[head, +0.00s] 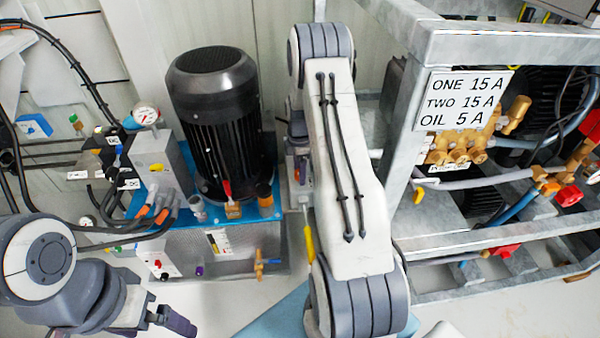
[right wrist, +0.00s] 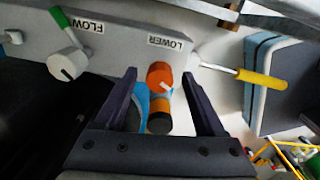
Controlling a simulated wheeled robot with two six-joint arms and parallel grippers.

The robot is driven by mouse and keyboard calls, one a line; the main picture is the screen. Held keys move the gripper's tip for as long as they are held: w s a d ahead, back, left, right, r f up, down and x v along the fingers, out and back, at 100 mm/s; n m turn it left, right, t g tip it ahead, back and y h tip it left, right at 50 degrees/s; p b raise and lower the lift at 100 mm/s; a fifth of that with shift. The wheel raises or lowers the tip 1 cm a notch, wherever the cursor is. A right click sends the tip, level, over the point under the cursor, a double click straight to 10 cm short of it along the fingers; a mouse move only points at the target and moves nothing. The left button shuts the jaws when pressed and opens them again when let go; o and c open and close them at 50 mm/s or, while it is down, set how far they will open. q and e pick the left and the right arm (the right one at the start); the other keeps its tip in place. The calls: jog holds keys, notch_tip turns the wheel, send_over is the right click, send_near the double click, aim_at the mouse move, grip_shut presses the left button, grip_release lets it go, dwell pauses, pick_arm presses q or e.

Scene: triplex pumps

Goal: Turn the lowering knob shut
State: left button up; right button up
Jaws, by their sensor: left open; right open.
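The lowering knob (right wrist: 159,74) is a round orange-red knob under the LOWER label in the right wrist view. A pale mark shows on its face. My right gripper (right wrist: 159,82) is open, with one dark finger on each side of the knob. Gaps show between the knob and both fingers; I see no contact. In the head view my right arm hides the knob, and the right gripper does not show there. My left gripper (head: 176,318) is low at the left in the head view, open and empty, in front of the hydraulic unit.
A grey knob (right wrist: 67,63) with a green lever stands by the FLOW label. A yellow-handled lever (right wrist: 262,79) lies right of the LOWER label. An orange and black cylinder (right wrist: 159,116) sits just below the knob. A black motor (head: 215,120) and a metal frame (head: 400,150) flank my right arm.

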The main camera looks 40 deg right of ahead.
jog(key=shift+f, duration=0.1)
grip_shut()
